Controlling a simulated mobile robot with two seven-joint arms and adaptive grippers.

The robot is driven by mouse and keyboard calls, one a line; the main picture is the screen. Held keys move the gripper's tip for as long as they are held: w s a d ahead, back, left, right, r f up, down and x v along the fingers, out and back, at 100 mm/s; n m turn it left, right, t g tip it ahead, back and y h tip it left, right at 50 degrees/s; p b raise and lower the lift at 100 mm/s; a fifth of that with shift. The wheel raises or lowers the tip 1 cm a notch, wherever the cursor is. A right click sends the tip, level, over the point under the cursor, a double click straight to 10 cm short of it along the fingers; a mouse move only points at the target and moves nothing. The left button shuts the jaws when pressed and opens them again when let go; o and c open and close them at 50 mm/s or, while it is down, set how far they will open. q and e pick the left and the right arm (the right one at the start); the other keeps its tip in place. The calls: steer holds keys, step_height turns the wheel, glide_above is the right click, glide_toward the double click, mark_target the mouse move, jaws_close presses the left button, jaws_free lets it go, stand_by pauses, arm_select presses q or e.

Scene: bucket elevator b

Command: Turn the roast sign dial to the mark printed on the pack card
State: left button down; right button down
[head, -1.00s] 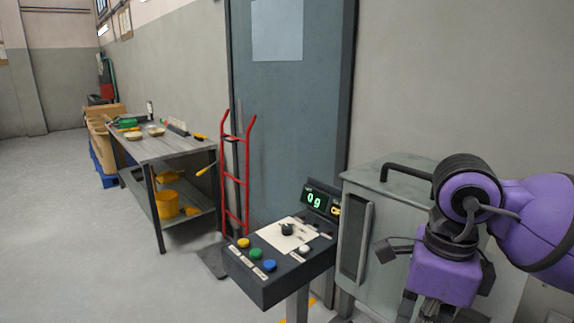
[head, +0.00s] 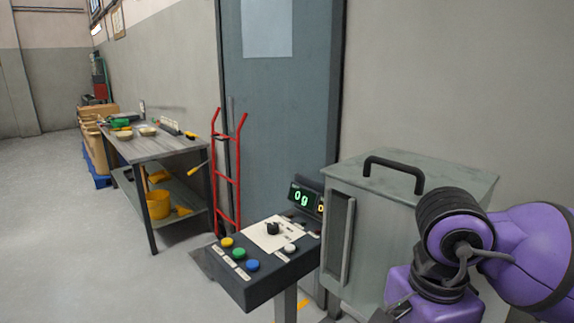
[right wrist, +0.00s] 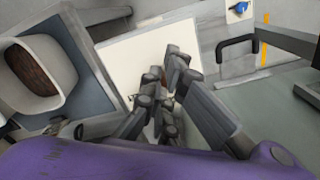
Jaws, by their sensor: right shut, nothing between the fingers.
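A black dial knob (head: 272,228) sits on a white plate on the slanted control box (head: 247,290) in the head view. The print around the dial is too small to read. I cannot pick out the pack card for certain. My right gripper (right wrist: 165,88) is shut and empty in the right wrist view, in front of a pale flat panel (right wrist: 140,50). In the head view my right arm is at the lower right, to the right of the control box and apart from the dial. My left gripper is not in view.
Yellow (head: 227,242), green (head: 238,253), blue (head: 252,266) and white (head: 290,249) buttons surround the dial. A green display (head: 302,197) reads "0g". A grey cabinet (head: 395,230) stands right of the box. A red hand truck (head: 237,170) and workbench (head: 160,146) are left.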

step_height(320, 180, down, 2)
steer(key=shift+f+b, duration=0.25)
steer(key=shift+b, duration=0.35)
steer(key=shift+s+f, duration=0.15)
steer(key=shift+f, duration=0.15)
steer(key=shift+d+b, duration=0.25)
steer(key=shift+b, duration=0.05)
steer(key=shift+w+b, duration=0.3)
steer(key=shift+b, duration=0.7)
steer(key=shift+a, duration=0.2)
stand_by(0.3)
